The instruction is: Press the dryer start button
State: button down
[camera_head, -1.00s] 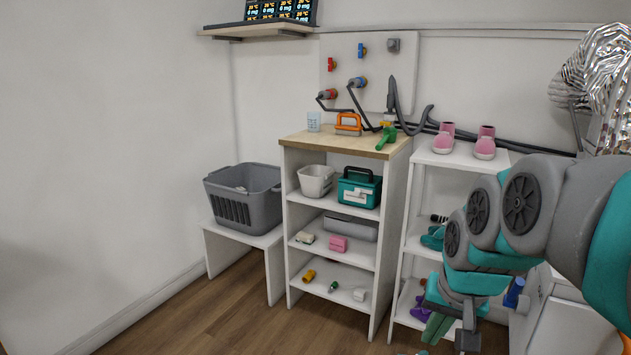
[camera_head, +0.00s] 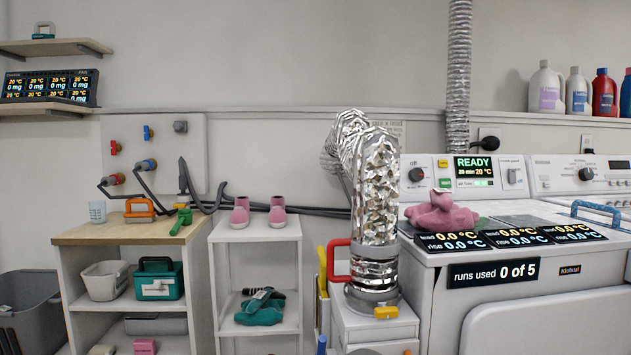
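The dryer is the white machine (camera_head: 550,300) at the right, with a control panel (camera_head: 430,163) along its back top. The panel's display (camera_head: 474,171) reads READY, 20 min and 20 °C. Left of the display are a dark knob (camera_head: 416,175), a small yellow square (camera_head: 442,163) and a small green square (camera_head: 445,184). Right of it is a grey knob (camera_head: 513,176). I cannot tell for sure which of these is the start button; any lettering there is too small. My gripper is not in view.
Pink cloth (camera_head: 440,216) and readout tiles (camera_head: 450,242) lie on the dryer top. Shelves with shoes and a basket stand further left. Bottles line the shelf at upper right.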

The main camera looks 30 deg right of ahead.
aim_at(444, 183)
jog(key=z, duration=1.7)
